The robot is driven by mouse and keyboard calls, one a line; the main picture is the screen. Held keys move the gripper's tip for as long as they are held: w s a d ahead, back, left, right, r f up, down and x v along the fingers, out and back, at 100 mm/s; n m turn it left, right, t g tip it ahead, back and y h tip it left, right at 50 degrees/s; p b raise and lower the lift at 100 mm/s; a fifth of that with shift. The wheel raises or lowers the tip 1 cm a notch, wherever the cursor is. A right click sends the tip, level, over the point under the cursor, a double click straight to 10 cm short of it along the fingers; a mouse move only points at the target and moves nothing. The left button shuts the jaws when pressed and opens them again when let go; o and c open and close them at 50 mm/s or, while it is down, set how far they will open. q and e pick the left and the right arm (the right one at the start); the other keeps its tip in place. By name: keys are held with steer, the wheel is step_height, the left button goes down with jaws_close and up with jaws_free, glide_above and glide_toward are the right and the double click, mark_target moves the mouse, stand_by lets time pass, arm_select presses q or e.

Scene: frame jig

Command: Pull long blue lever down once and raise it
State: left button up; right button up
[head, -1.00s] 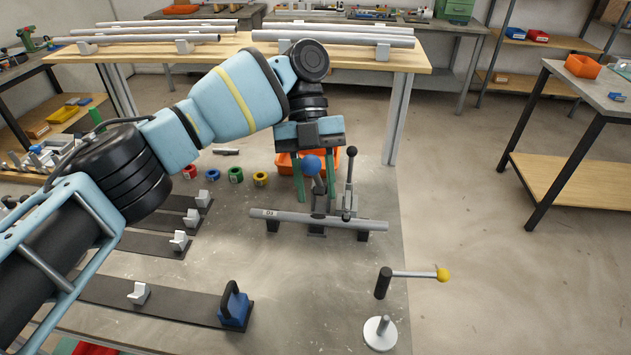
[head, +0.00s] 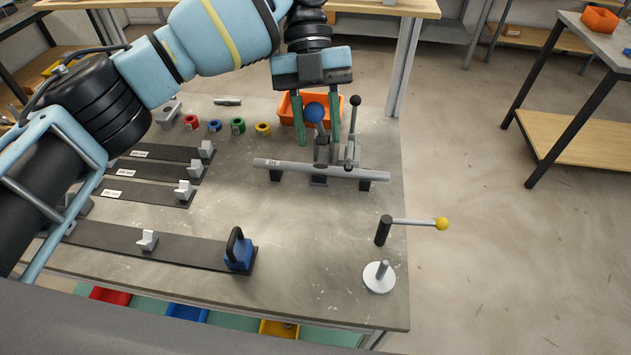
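The long lever with a blue ball knob (head: 315,112) stands roughly upright on a clamp at the middle of the grey tube (head: 285,164), on the table. A similar lever with a black knob (head: 355,101) stands just to its right, also upright. My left gripper (head: 317,138) reaches down from above with its green fingers apart, one on each side of the blue knob. I cannot tell whether either finger touches the lever. My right gripper is not in view.
An orange bin (head: 290,110) is behind the levers. Several coloured rings, such as the yellow one (head: 263,129), lie to the left. A crank with a yellow knob (head: 442,224) and a white round base with a post (head: 379,278) are at the front right.

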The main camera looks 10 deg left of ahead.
arm_select(q)
steer(key=s+d+r, duration=0.1)
steer(key=s, duration=1.2)
steer(key=shift+d+p, duration=0.3)
steer(key=shift+r, duration=0.1)
steer(key=shift+c, duration=0.4)
